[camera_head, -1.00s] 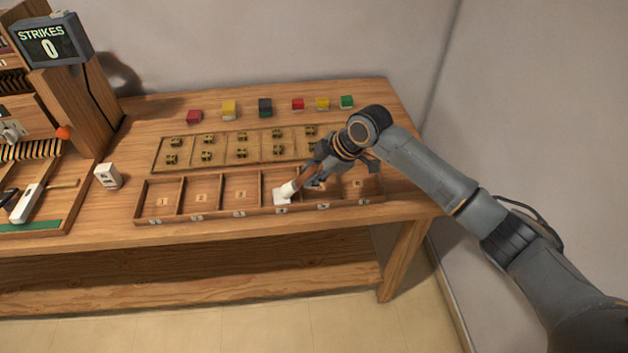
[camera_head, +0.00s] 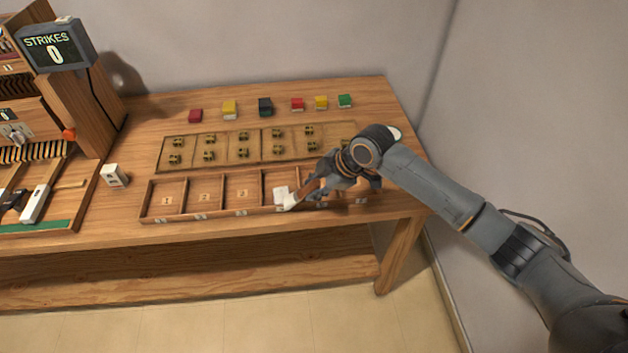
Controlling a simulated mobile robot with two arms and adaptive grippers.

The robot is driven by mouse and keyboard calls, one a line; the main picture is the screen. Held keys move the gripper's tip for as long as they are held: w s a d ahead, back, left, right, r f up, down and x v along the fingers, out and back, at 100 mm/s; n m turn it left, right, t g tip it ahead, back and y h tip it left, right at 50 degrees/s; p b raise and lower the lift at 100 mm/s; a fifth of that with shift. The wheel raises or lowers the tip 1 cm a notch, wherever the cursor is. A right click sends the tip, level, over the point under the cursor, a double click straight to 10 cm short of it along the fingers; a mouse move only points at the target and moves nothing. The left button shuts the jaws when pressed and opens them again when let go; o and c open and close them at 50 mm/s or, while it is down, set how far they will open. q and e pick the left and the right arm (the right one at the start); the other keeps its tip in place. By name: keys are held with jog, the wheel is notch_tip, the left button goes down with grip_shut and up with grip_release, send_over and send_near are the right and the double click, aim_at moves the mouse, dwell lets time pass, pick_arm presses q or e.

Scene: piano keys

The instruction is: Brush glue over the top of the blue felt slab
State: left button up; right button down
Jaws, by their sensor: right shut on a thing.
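A dark navy block (camera_head: 265,106) stands third from the left in the back row on the table; it is the only bluish block I see. My right gripper (camera_head: 314,190) is shut on a brush with a brown handle and white head (camera_head: 289,203). The brush is tilted, its head down at the front of a compartment in the wooden tray (camera_head: 225,213), well in front of the navy block. A white square piece (camera_head: 280,194) lies beside the brush head; whether they touch is unclear. The gripper hides the tray's right part. My left gripper is not in view.
Red, yellow and green blocks (camera_head: 229,107) share the back row. A flat board (camera_head: 225,151) with several small brass-coloured pieces lies between row and tray. A small white box (camera_head: 114,175) stands left of the tray. A "STRIKES 0" display (camera_head: 55,48) is at upper left.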

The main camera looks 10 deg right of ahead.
jog(key=shift+w, duration=0.1)
notch_tip(320, 180, up, 6)
jog(key=p, duration=0.6)
notch_tip(320, 180, up, 3)
jog(key=p, duration=0.3)
jog(key=shift+r, duration=0.1)
dwell(0.4)
